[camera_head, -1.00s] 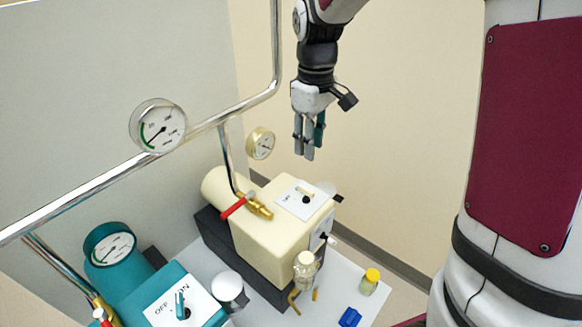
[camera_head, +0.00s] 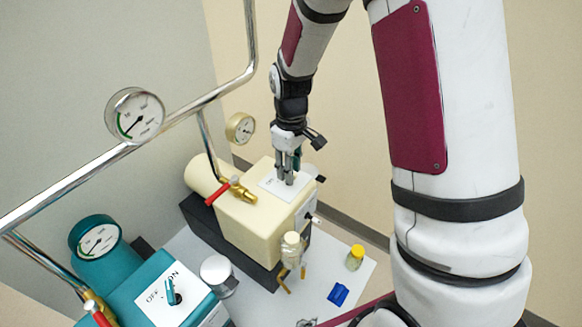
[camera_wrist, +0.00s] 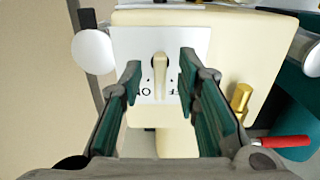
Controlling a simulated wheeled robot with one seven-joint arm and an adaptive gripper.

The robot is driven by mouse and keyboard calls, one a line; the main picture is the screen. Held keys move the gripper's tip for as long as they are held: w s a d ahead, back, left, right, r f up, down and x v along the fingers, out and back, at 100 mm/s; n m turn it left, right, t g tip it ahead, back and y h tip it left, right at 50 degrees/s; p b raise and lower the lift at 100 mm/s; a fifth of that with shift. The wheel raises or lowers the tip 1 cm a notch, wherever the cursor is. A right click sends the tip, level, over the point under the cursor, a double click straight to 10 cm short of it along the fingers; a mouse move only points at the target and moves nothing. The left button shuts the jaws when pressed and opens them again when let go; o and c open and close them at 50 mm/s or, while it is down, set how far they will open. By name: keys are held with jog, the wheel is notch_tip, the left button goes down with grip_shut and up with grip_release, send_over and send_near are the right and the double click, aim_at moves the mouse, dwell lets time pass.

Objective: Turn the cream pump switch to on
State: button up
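The cream pump (camera_head: 245,217) stands on a dark base, with a white label plate (camera_head: 270,187) on its top. In the wrist view the cream switch lever (camera_wrist: 159,75) stands on the plate (camera_wrist: 200,45), between my fingers and apart from both. Lettering beside the lever is partly hidden by the fingers; "NO" or "ON" shows at its left. My gripper (camera_wrist: 158,90) is open around the lever, its teal pads on either side. In the head view my gripper (camera_head: 286,182) points down at the plate and hides the lever.
A teal pump (camera_head: 150,285) with its own ON/OFF switch (camera_head: 172,292) stands at the lower left. A red-handled brass valve (camera_head: 230,192) and a pipe rise beside the cream pump.

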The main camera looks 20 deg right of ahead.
jog(key=shift+c, duration=0.2)
grip_shut()
jog(key=shift+m, duration=0.3)
jog(key=shift+a+m+p, duration=0.15)
jog(key=shift+m+p, duration=0.15)
jog(key=shift+m, duration=2.4)
jog(key=shift+o, duration=0.2)
grip_release()
